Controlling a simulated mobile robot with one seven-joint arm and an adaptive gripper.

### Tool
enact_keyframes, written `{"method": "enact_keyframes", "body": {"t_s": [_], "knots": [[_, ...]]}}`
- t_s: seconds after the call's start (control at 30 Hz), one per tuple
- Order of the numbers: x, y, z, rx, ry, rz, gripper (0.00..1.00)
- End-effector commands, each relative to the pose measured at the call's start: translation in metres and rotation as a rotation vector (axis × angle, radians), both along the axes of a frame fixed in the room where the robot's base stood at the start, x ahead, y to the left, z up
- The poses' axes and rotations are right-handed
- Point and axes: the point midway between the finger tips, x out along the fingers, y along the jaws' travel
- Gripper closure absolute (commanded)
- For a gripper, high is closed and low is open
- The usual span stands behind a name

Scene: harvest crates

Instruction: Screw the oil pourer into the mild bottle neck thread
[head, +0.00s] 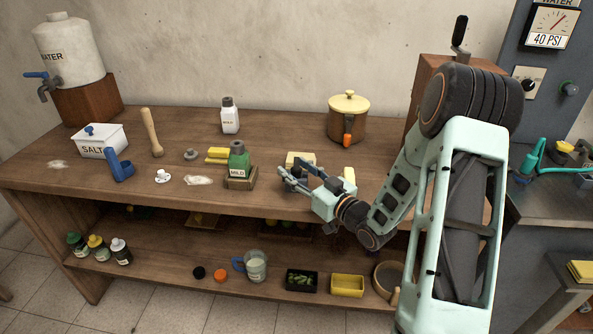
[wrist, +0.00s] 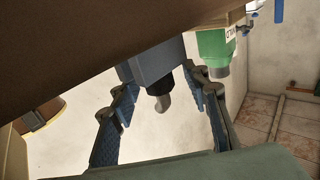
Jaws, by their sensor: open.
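The green bottle (head: 239,161) labelled MILD stands upright in a wooden block near the table's front, with a grey neck on top. It also shows upside down at the upper right of the wrist view (wrist: 212,45). My gripper (head: 292,175) is open and empty, just right of the bottle and apart from it. In the wrist view, a black piece with a grey tip, apparently the oil pourer (wrist: 161,96), shows on a blue-grey block (wrist: 150,64) between the spread fingers (wrist: 160,86). The head view mostly hides this piece behind my gripper.
A white bottle (head: 230,119) and a pot with a yellow lid (head: 348,120) stand behind. A salt box (head: 99,141), blue pipe piece (head: 120,168), pestle (head: 152,134) and small grey piece (head: 191,154) are on the left. The lower shelf holds jars, a jug (head: 257,267) and trays.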

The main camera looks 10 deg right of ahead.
Motion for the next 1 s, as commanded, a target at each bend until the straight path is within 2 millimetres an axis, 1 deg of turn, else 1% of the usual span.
{"method": "enact_keyframes", "body": {"t_s": [0.03,0.07,0.4,0.67,0.77,0.87,1.0], "knots": [[0.0,0.0,0.0,0.0,0.0,0.0,0.59],[0.0,0.0,0.0,0.0,0.0,0.0,0.63],[0.0,0.0,0.0,0.0,0.0,0.0,1.0],[0.0,0.0,0.001,-0.001,0.0,0.0,1.0],[0.0,0.0,0.004,0.0,-0.001,0.0,1.0],[0.0,0.0,0.011,0.0,-0.001,0.0,1.0],[0.0,0.0,0.029,-0.001,-0.002,0.0,1.0]]}}
